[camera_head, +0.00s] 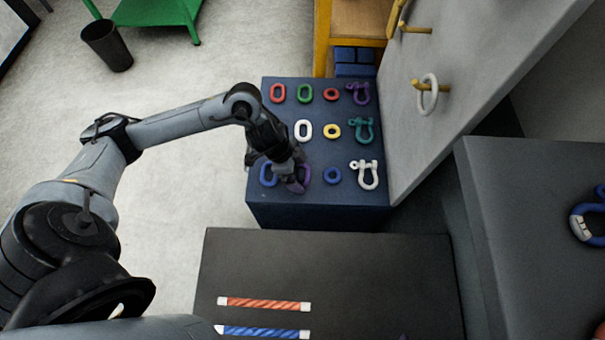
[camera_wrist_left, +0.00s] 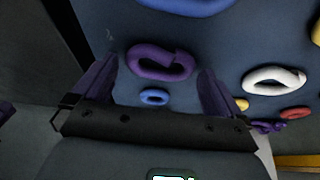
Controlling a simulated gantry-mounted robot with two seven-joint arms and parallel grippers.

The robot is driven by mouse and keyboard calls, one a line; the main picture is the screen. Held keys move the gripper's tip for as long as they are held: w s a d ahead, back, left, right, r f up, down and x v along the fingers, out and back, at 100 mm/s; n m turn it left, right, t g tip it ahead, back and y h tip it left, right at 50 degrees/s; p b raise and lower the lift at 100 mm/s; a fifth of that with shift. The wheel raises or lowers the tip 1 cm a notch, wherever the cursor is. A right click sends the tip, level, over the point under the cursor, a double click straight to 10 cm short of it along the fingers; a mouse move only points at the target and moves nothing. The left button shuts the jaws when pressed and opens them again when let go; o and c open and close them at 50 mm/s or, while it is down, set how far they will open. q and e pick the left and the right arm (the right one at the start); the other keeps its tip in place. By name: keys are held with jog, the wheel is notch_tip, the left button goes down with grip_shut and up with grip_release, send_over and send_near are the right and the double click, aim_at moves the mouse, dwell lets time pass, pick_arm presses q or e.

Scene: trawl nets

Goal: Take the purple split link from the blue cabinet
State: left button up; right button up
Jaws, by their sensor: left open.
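The purple split link (camera_head: 306,173) lies on top of the blue cabinet (camera_head: 320,209), in the row nearest the dark table. My left gripper is at it and hides part of it in the head view. In the left wrist view the purple split link (camera_wrist_left: 160,62) shows as an oval ring with a visible split, between and just beyond my open fingertips. My left gripper (camera_head: 292,179) is open, with nothing held. I cannot tell whether a finger touches the link. My right gripper is not in view.
A blue link (camera_head: 268,174) lies close left of the gripper and a small blue ring (camera_head: 333,176) to its right. A white shackle (camera_head: 368,173) and several other links share the top. A grey panel (camera_head: 460,80) with pegs rises at right. A dark table (camera_head: 370,280) is in front.

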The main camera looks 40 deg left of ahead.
pick_arm(q)
jog(key=shift+f, duration=0.15)
jog(key=c, duration=1.1)
